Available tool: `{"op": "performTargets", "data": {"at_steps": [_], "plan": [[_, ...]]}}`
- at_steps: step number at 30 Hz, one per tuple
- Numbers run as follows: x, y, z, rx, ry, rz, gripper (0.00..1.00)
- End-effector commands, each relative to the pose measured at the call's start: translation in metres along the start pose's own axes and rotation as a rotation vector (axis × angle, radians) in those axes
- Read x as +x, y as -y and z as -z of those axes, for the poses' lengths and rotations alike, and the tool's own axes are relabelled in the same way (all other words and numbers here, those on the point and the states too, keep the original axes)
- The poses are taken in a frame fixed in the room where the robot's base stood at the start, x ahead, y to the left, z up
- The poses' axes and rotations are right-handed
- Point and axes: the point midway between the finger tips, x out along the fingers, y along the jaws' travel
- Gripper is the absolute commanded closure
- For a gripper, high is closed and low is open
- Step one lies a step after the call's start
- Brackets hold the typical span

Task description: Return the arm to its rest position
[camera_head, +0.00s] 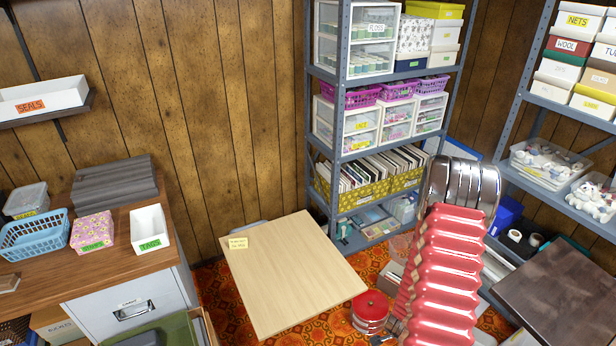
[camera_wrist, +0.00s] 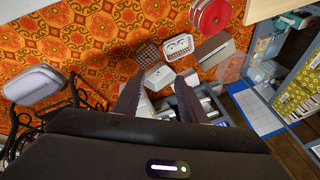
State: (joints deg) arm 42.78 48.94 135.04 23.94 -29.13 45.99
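My gripper (camera_wrist: 157,98) shows in the wrist view with its two dark fingers spread apart and nothing between them. It points toward the patterned floor, with several boxes seen beyond the fingertips. My red ribbed arm (camera_head: 441,275) with chrome rings rises at the right front of the head view. The gripper itself cannot be made out in the head view.
A pale wooden tabletop (camera_head: 290,272) stands left of my arm, with a round red thing (camera_head: 370,308) beside it. Grey shelving (camera_head: 338,130) stands behind. A dark tabletop (camera_head: 560,300) is at the right. Black ironwork (camera_wrist: 88,97) is at the wrist view's left.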

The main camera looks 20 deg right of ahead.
Motion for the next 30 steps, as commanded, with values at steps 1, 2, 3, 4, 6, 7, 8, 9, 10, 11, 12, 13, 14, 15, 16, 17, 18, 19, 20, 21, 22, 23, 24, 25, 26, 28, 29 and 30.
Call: {"op": "performTargets", "data": {"at_steps": [1, 2, 3, 4, 6, 7, 8, 9, 10, 11, 12, 13, 14, 15, 16, 17, 18, 19, 20, 21, 22, 23, 24, 25, 26, 28, 29, 30], "plan": [[-0.011, 0.009, -0.008, -0.057, 0.035, 0.000, 0.62], [-0.017, 0.012, -0.013, -0.090, 0.057, -0.005, 0.62], [-0.025, 0.016, -0.019, -0.135, 0.085, -0.010, 0.62], [-0.031, 0.019, -0.024, -0.171, 0.106, -0.012, 0.62], [-0.046, 0.025, -0.034, -0.248, 0.150, -0.016, 0.62], [-0.053, 0.027, -0.038, -0.281, 0.168, -0.017, 0.62], [-0.060, 0.029, -0.043, -0.316, 0.186, -0.017, 0.62], [-0.069, 0.032, -0.048, -0.360, 0.209, -0.018, 0.62], [-0.076, 0.035, -0.051, -0.391, 0.225, -0.017, 0.62], [-0.083, 0.036, -0.055, -0.424, 0.241, -0.017, 0.62], [-0.093, 0.039, -0.060, -0.468, 0.262, -0.015, 0.62], [-0.100, 0.041, -0.063, -0.499, 0.276, -0.014, 0.62], [-0.107, 0.042, -0.067, -0.530, 0.290, -0.013, 0.62], [-0.117, 0.044, -0.071, -0.573, 0.308, -0.011, 0.62], [-0.124, 0.045, -0.074, -0.604, 0.320, -0.009, 0.62], [-0.132, 0.046, -0.077, -0.635, 0.333, -0.007, 0.62], [-0.142, 0.047, -0.080, -0.676, 0.348, -0.005, 0.62], [-0.149, 0.048, -0.083, -0.708, 0.359, -0.002, 0.62], [-0.157, 0.049, -0.086, -0.737, 0.371, -0.001, 0.62], [-0.167, 0.049, -0.088, -0.776, 0.384, 0.003, 0.62], [-0.175, 0.050, -0.090, -0.806, 0.394, 0.005, 0.62], [-0.182, 0.050, -0.093, -0.836, 0.403, 0.008, 0.62], [-0.192, 0.051, -0.095, -0.875, 0.414, 0.012, 0.62], [-0.200, 0.051, -0.097, -0.903, 0.421, 0.016, 0.62], [-0.207, 0.051, -0.099, -0.931, 0.430, 0.018, 0.62], [-0.225, 0.051, -0.102, -0.997, 0.445, 0.026, 0.62], [-0.232, 0.050, -0.104, -1.025, 0.451, 0.029, 0.62], [-0.242, 0.050, -0.106, -1.060, 0.459, 0.033, 0.62]]}}
